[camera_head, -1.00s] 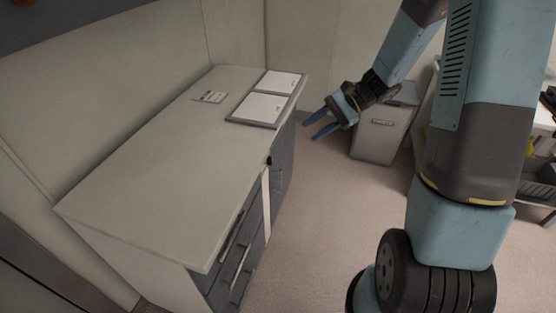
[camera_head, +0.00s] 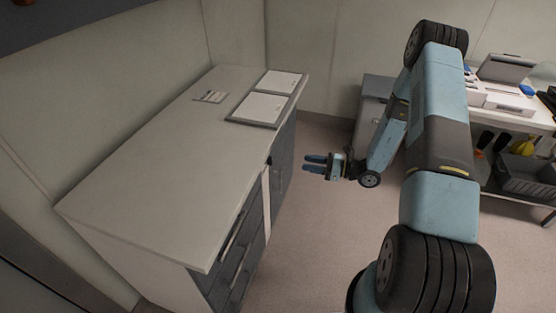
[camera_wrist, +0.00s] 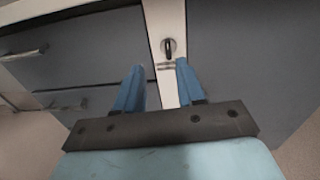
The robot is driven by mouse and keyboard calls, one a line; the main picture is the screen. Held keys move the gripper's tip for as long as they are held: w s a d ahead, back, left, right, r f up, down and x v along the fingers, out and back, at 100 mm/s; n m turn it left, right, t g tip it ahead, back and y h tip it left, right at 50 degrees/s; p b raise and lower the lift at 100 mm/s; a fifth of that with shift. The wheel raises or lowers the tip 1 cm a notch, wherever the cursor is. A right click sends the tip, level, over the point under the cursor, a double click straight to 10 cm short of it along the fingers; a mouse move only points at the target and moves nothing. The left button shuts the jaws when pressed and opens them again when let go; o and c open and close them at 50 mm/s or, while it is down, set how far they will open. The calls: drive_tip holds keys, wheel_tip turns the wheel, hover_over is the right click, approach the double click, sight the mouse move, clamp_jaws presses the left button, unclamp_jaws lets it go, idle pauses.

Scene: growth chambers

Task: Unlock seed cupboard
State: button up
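The seed cupboard is a low cabinet with a pale top (camera_head: 150,150) and grey fronts; a grey door (camera_head: 284,150) is at its far end and drawers (camera_head: 238,262) are at its near end. A dark lock or key (camera_head: 269,160) sits on the pale upright strip between them. In the wrist view the lock (camera_wrist: 169,48) shows ahead, just beyond and between the fingertips. My gripper (camera_head: 305,164) is open and empty, with its blue fingers apart, pointing at the cabinet front with a gap left. It also shows in the wrist view (camera_wrist: 158,75).
Clipboards or papers (camera_head: 262,107) and a small card (camera_head: 209,96) lie on the cabinet top. A grey bin (camera_head: 375,92) stands at the back. A white table (camera_head: 520,112) with a dark crate (camera_head: 528,177) below is at the right. Floor between is clear.

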drive_tip(key=f+m+t, duration=0.1)
drive_tip(key=f, duration=0.1)
approach(269, 160)
drive_tip(key=x, duration=0.7)
drive_tip(key=shift+w+r, duration=0.3)
drive_tip(key=shift+r, duration=0.15)
drive_tip(key=shift+a, duration=0.1)
drive_tip(key=shift+c, duration=0.2)
